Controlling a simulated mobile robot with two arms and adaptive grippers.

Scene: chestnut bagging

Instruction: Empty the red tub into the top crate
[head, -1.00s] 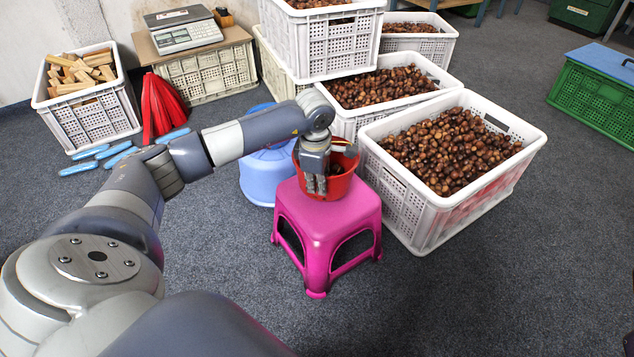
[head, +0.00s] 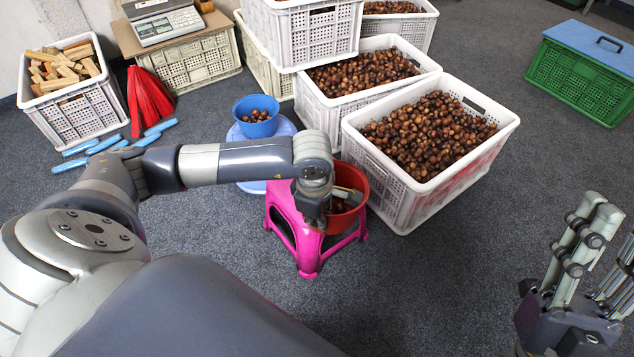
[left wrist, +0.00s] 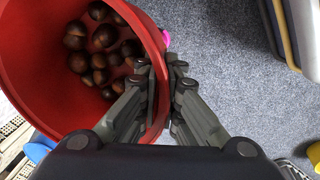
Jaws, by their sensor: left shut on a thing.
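The red tub (head: 361,208) holds some chestnuts. It appears raised over the right side of the pink stool (head: 283,205), beside the front crate. My left gripper (head: 316,216) is shut on its rim. In the left wrist view, the left gripper (left wrist: 163,80) has one finger inside and one outside the wall of the red tub (left wrist: 35,75), with several chestnuts (left wrist: 97,50) at the bottom. The top crate (head: 310,38) is white, on the stack behind; its upper part is cut off. My right gripper (head: 610,243) is open and empty at the lower right.
Two chestnut-filled crates, front (head: 400,205) and middle (head: 323,113), stand between the tub and the top crate. A blue tub (head: 257,128) with chestnuts sits on a blue stool (head: 285,127). A green crate (head: 580,85) stands far right. The floor at right is clear.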

